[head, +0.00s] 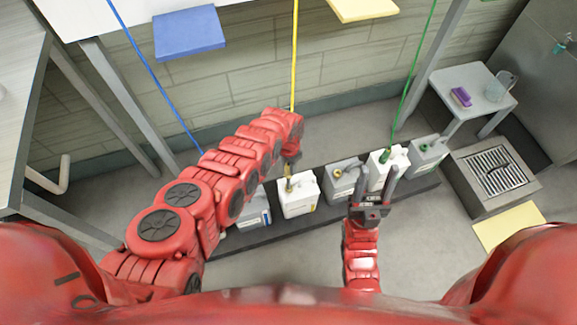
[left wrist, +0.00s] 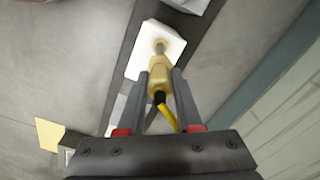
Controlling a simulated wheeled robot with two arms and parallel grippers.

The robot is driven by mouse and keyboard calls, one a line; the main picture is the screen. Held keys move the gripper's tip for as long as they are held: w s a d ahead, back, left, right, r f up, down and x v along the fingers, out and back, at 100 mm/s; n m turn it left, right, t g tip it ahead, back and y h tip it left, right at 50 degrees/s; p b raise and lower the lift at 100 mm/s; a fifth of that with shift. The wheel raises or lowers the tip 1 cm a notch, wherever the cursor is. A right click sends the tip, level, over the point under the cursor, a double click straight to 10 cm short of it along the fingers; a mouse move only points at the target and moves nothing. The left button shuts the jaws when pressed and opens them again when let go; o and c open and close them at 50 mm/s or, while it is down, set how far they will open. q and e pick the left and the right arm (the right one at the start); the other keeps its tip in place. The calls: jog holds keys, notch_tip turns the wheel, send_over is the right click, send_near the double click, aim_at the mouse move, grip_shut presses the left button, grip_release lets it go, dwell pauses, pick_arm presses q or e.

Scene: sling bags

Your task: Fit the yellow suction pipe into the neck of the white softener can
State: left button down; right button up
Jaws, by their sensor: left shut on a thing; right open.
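The white softener can (head: 297,203) stands on the dark strip on the floor; its white top also shows in the left wrist view (left wrist: 176,46). My left gripper (head: 290,165) is above it, its tips mostly hidden by the arm. In the left wrist view my left gripper (left wrist: 160,80) is shut on the yellow suction pipe (left wrist: 159,72), with its yellow hose trailing back. The pipe's grey lower part points at the can's neck (left wrist: 160,45) and overlaps it; I cannot tell how deep it sits. My right gripper (head: 376,178) is open and empty.
A grey can (head: 342,181) and a white can with a green fitting (head: 378,165) stand to the right, close to my right gripper. A blue-labelled can (head: 254,212) stands left. Blue, yellow and green hoses hang from above. A side table (head: 470,88) stands at the right.

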aim_at(289, 181)
pick_arm(q)
jog(key=shift+f+b, duration=5.25)
jog(key=shift+f, duration=0.15)
jog(key=c, duration=0.5)
grip_release()
notch_tip(289, 181, up, 6)
jog(key=p, duration=0.4)
jog(key=shift+a+r+p, duration=0.1)
jog(key=shift+p, duration=0.3)
notch_tip(289, 181, up, 11)
jog(key=p, duration=0.3)
jog(key=shift+r, duration=0.1)
